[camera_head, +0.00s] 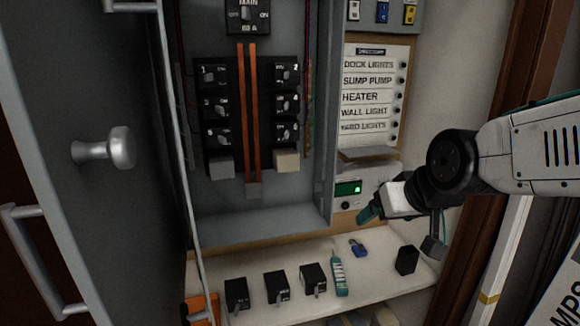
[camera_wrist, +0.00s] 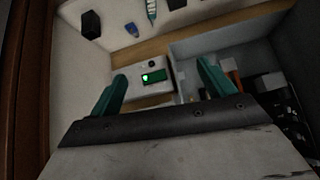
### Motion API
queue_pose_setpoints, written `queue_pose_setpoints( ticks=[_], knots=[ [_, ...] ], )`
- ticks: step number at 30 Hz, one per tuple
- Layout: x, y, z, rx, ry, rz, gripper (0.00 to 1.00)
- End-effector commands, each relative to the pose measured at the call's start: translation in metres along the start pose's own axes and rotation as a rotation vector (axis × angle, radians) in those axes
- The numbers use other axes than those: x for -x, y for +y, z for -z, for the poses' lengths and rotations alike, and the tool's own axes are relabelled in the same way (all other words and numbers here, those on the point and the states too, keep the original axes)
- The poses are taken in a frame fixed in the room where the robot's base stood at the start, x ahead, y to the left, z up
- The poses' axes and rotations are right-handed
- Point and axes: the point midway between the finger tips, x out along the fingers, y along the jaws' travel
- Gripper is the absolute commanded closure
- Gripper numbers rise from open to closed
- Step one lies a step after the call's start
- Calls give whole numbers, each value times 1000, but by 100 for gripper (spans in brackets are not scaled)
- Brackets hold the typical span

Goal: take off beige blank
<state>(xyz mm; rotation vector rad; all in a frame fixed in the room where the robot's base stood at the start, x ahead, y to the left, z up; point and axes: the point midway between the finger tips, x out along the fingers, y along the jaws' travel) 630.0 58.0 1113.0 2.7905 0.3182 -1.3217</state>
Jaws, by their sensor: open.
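The beige blank (camera_head: 286,161) sits at the bottom of the right breaker column in the grey panel box, below the breaker marked 6. A grey blank (camera_head: 221,168) sits at the bottom of the left column. My gripper (camera_head: 400,228) is open and empty, to the right of and lower than the beige blank, outside the box and above the shelf. In the wrist view my gripper (camera_wrist: 161,72) shows its two teal fingers spread apart with nothing between them. I cannot clearly make out the beige blank in the wrist view.
The shelf (camera_head: 225,262) holds several black breakers (camera_head: 276,287), a teal tester (camera_head: 338,273), a blue padlock (camera_head: 358,247) and a black block (camera_head: 406,260). A small device with a green screen (camera_head: 348,188) is beside the box. The open door (camera_head: 95,200) stands left.

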Motion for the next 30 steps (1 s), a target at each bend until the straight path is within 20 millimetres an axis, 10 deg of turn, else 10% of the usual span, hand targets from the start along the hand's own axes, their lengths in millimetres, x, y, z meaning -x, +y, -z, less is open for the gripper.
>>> queue_pose_setpoints(
  ticks=[9,16,30],
  knots=[
    [-98,-92,132,74,571,64,18],
    [-118,-130,161,84,820,56,18],
    [-150,-139,203,83,877,49,18]
  ],
)
